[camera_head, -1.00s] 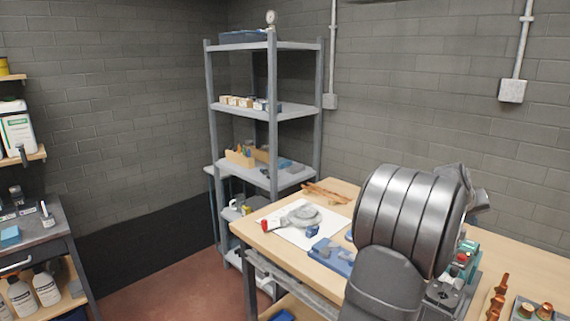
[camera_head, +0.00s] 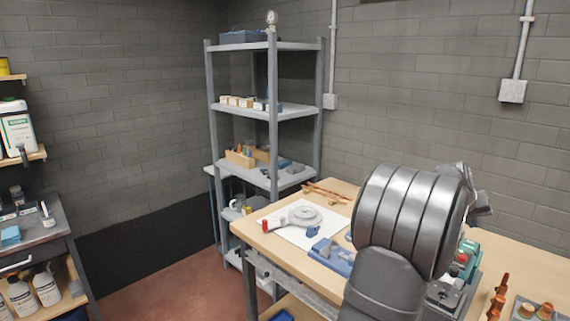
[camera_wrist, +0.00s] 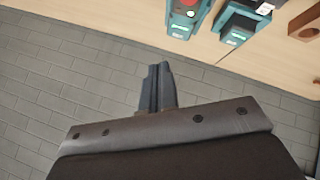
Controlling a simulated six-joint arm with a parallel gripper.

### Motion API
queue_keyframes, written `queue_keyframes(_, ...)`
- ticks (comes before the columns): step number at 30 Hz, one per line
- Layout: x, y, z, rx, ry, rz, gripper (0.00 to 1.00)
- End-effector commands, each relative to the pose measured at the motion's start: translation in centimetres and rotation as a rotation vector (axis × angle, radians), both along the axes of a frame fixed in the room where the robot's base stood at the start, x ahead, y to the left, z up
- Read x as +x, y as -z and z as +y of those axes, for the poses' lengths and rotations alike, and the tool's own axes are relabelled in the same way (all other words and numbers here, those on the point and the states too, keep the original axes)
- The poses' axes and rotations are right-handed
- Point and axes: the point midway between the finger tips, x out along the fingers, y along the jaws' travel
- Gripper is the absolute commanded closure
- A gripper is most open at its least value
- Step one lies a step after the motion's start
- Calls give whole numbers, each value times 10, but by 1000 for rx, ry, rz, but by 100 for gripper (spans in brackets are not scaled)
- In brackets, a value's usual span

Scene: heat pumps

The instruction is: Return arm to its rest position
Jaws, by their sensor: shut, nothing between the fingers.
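My arm's large ribbed grey joint (camera_head: 410,220) fills the lower right of the head view, in front of the workbench (camera_head: 290,250). My gripper (camera_wrist: 158,85) shows in the wrist view with its fingers together and nothing between them. It is apart from everything there, with the grey block wall (camera_wrist: 60,105) behind it. In the head view the fingers cannot be made out; they are hidden by or lost against the arm.
The workbench carries a white sheet with a round grey part (camera_head: 305,215), a blue tray (camera_head: 335,257) and copper fittings (camera_head: 497,295). A grey shelf unit (camera_head: 273,110) stands in the corner. Teal devices (camera_wrist: 238,25) lie on the wooden surface in the wrist view.

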Motion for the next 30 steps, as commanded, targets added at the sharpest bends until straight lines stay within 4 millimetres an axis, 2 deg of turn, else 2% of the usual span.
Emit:
queue_keyframes(3, -20, 7, 13, 119, 97, -38, 100)
queue_keyframes(15, -68, 20, 73, 510, 396, -141, 100)
queue_keyframes(26, -85, -50, 94, 503, 392, -144, 100)
queue_keyframes(27, -82, -34, 90, 508, 394, -136, 100)
queue_keyframes(30, -77, -14, 84, 509, 395, -135, 100)
